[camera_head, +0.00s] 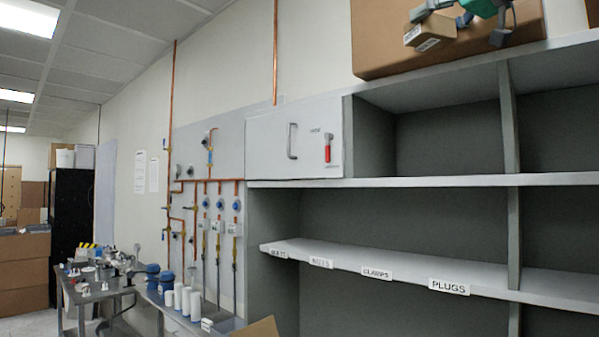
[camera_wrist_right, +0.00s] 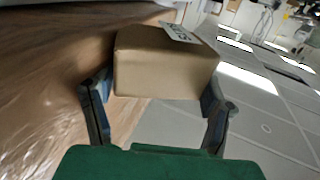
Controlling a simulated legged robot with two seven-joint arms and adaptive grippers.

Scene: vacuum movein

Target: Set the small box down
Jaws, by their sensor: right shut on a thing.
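The small box (camera_head: 430,33) is brown cardboard with white labels. It is at the top of the head view, tilted, in front of a large cardboard box. My right gripper (camera_head: 457,12) is green with grey fingers and is partly cut off by the top edge. In the right wrist view the small box (camera_wrist_right: 165,68) fills the space between the two fingers of my right gripper (camera_wrist_right: 160,88), which is shut on it. I cannot tell whether the small box touches the large one. My left gripper is not in view.
The large cardboard box (camera_head: 385,50) stands on top of a grey shelf unit (camera_head: 400,182). The shelf compartments in view look empty; one shelf carries labels, including PLUGS (camera_head: 449,287). A closed cabinet door (camera_head: 294,145) is left of them. A cluttered bench (camera_head: 150,300) stands lower left.

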